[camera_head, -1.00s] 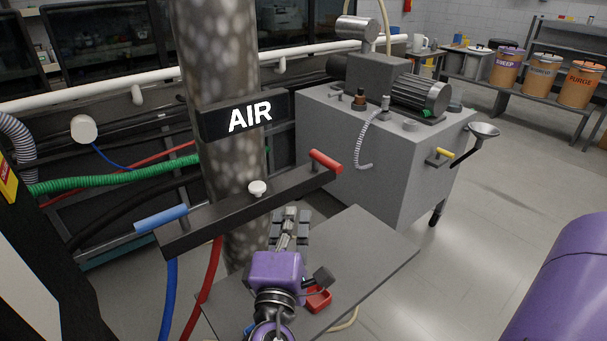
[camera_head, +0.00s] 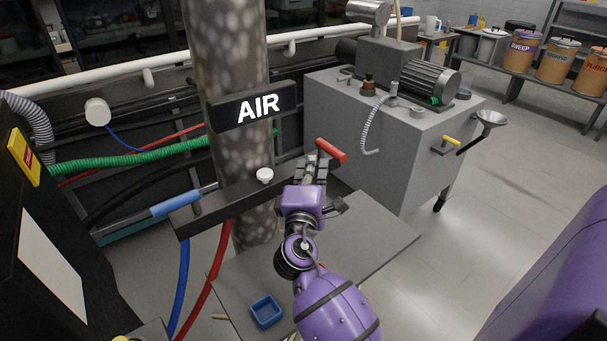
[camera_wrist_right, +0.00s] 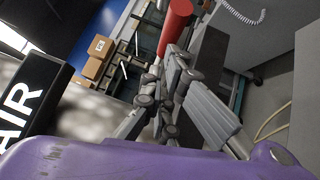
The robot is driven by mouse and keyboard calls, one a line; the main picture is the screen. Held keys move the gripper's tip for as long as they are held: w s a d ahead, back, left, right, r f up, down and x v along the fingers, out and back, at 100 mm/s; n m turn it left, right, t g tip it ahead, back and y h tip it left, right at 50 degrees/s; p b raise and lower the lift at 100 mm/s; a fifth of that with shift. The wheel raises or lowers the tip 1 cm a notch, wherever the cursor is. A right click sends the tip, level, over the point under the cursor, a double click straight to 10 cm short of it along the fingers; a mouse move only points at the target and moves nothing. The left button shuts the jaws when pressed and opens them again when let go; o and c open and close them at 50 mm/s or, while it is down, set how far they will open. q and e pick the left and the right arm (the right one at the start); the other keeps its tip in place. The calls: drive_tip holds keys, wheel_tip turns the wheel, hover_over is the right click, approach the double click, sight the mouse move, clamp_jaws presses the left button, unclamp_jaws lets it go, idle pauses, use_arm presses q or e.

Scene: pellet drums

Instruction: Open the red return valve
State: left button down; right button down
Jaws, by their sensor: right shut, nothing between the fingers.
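The red valve handle (camera_head: 331,151) sits at the right end of a dark bar (camera_head: 232,196) across the speckled column. It also shows in the wrist view (camera_wrist_right: 176,26), just beyond my fingers. My right gripper (camera_head: 318,166) is shut and empty, right at the near side of the red handle. I cannot tell whether the fingertips touch it. The gripper hides the bar's right end and the handle's mount. A blue handle (camera_head: 176,203) is at the bar's left end. My left gripper is out of view.
An AIR sign (camera_head: 254,107) hangs on the column above the bar. A grey machine cabinet (camera_head: 360,135) stands behind and right of the handle. A grey table (camera_head: 372,237) lies below my arm, with a blue tray (camera_head: 266,311). Red and blue hoses hang below the bar.

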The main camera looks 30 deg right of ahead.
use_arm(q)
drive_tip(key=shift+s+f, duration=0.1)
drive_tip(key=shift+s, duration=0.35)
use_arm(e)
drive_tip(key=shift+d, duration=0.55)
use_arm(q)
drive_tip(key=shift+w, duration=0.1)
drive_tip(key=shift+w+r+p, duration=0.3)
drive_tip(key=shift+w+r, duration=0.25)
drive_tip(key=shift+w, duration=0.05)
use_arm(e)
drive_tip(key=shift+s+d+r+n+t+y, duration=0.1)
drive_tip(key=shift+s+d+n+t+y, duration=0.1)
drive_tip(key=shift+n+t+y, duration=0.25)
